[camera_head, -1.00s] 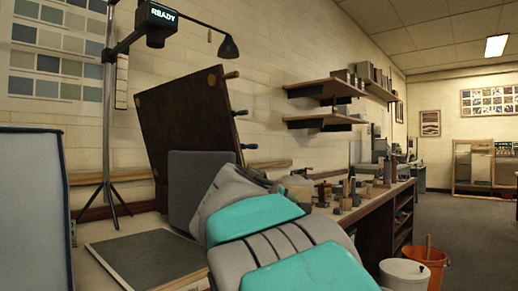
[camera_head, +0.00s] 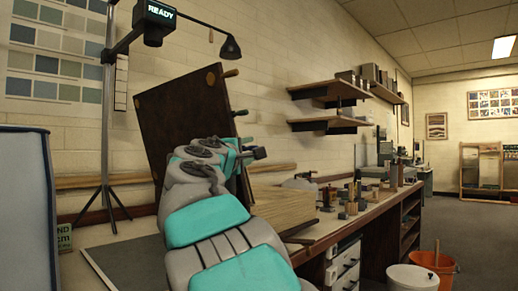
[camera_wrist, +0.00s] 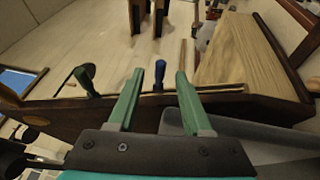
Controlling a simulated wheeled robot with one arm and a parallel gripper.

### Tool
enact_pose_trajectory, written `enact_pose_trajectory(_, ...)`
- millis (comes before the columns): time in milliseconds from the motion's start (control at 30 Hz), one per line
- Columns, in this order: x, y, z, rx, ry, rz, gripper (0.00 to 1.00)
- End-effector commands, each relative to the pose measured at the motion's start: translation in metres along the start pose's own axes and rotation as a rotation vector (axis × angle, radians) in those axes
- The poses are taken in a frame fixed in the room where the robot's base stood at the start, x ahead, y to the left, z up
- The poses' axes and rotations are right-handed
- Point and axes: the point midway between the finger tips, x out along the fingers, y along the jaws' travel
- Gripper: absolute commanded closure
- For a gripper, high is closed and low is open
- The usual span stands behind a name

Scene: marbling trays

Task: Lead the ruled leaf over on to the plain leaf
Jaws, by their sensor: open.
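A large dark wooden leaf (camera_head: 180,115) stands steeply tilted on the bench, with round discs at its corners and handles along its right edge. I cannot tell whether it is the ruled leaf, as no ruling shows. A flat dark grey panel (camera_head: 128,262) lies on the bench at its foot; whether it is the plain leaf is unclear. In the wrist view my gripper (camera_wrist: 159,90) is open, its green fingers toward the board's edge (camera_wrist: 60,118). A blue handle (camera_wrist: 159,72) shows between the fingertips, not gripped.
A pale layered wooden stack (camera_head: 285,208) sits right of my arm. Small jars and tools (camera_head: 355,195) stand further along the bench. A lamp stand (camera_head: 107,120) rises behind at left. A white bin (camera_head: 412,278) and an orange bucket (camera_head: 434,268) stand on the floor.

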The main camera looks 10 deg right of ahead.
Motion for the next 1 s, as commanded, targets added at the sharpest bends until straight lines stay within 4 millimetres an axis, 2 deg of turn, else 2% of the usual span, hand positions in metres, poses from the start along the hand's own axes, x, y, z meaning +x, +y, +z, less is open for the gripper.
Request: enact_pose_trajectory(1000,0.052,0.000,0.001,0.001,0.000,-0.001,0.50)
